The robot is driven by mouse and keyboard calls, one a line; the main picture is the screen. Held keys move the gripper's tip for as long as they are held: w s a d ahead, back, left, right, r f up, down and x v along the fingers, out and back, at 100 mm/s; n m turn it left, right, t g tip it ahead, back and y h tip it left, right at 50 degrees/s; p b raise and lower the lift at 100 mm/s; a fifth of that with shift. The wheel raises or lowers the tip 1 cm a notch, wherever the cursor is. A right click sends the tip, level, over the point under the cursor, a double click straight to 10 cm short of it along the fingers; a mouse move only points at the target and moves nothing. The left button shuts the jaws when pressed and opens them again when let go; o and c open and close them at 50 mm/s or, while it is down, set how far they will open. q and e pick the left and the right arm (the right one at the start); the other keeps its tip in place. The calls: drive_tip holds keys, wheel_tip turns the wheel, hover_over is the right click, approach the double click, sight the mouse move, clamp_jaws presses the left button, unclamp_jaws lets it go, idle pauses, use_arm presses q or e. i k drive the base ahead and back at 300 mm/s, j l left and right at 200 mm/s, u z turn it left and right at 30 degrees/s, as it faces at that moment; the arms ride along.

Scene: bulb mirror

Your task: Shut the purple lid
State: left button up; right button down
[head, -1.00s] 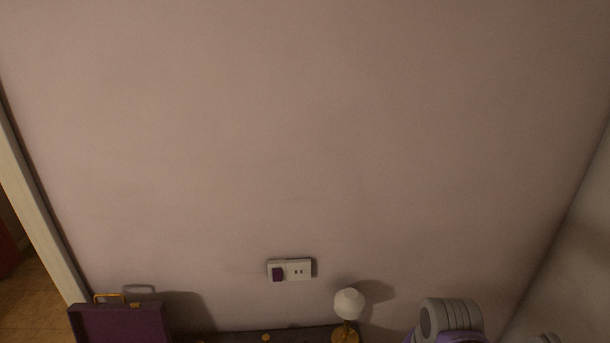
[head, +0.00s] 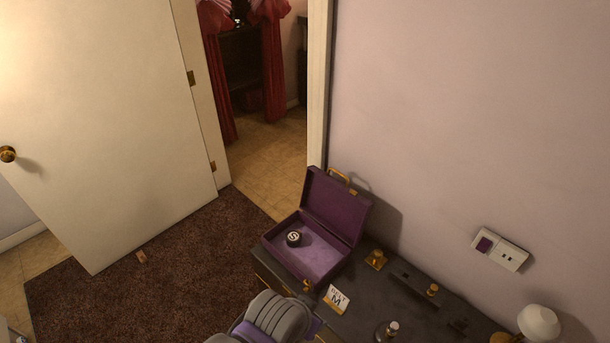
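The purple lid (head: 335,203) belongs to a purple case (head: 318,262) on a dark cabinet top. The lid stands open and upright at the case's back right side, with a gold handle (head: 341,179) on its top edge. A small dark round object with a light mark (head: 293,239) lies inside the case on the pale purple lining. A grey and purple part of my own arm shows at the bottom edge, below the case. Neither gripper's fingers show in the head view.
The dark cabinet top (head: 364,291) also holds a card with an M (head: 337,299), small gold-topped items (head: 375,259), and a white lamp (head: 539,322) at the right. A wall with a socket (head: 500,249) stands behind. An open door (head: 105,110) and brown carpet (head: 165,262) are at left.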

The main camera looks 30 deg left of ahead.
sight(343, 211)
drive_tip(key=u, duration=0.9)
